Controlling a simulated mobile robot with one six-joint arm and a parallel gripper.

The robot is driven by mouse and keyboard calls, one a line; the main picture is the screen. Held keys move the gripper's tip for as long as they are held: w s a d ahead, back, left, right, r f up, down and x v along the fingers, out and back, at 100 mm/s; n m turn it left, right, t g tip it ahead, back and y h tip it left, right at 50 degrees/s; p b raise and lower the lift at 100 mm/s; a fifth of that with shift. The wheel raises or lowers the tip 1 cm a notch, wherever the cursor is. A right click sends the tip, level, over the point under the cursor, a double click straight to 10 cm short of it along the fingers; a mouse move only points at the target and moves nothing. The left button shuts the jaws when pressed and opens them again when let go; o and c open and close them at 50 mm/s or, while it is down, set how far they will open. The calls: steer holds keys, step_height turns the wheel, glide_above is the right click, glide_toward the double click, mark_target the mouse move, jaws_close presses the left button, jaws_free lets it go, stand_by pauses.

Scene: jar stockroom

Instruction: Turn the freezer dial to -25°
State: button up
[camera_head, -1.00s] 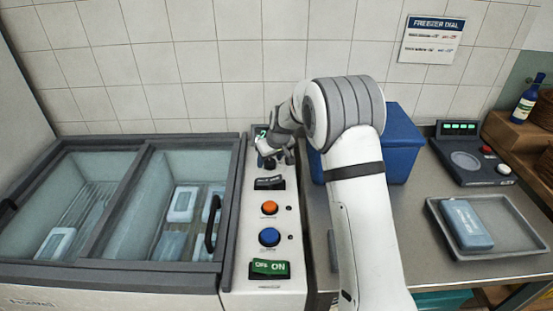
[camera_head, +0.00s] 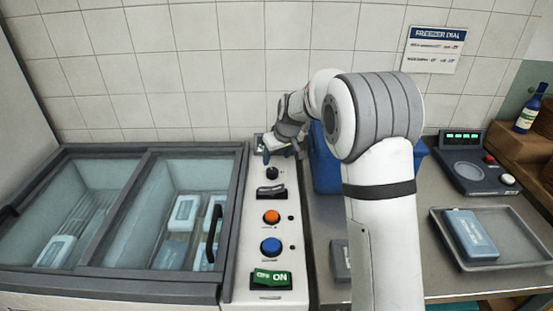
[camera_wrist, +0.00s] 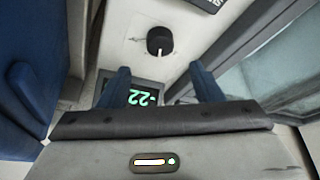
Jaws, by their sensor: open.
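The black freezer dial (camera_head: 271,172) stands on the white control panel (camera_head: 248,215), right of the freezer. It also shows in the wrist view (camera_wrist: 159,41), ahead of the fingers. My gripper (camera_head: 282,155) is open and empty above the panel's far end, apart from the dial. In the wrist view its blue fingers (camera_wrist: 161,72) are spread with nothing between them. The green display (camera_wrist: 142,95) reads -22, upside down, and is partly covered by my gripper. In the head view my gripper hides most of the display.
Below the dial are a black switch (camera_head: 271,191), an orange button (camera_head: 271,217), a blue button (camera_head: 271,247) and a green ON switch (camera_head: 271,279). A blue bin (camera_head: 326,170) stands close to the right. A freezer dial notice (camera_head: 435,50) hangs on the wall.

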mark_target(273, 171)
steer(key=p, duration=0.3)
steer(key=shift+s+r, duration=0.1)
steer(key=shift+s, duration=0.05)
steer(key=shift+m, duration=0.3)
steer(key=p+x, duration=0.1)
steer(key=x, duration=0.7)
steer(key=shift+f, duration=0.25)
steer(key=shift+c, duration=0.5)
steer(key=c, duration=0.9)
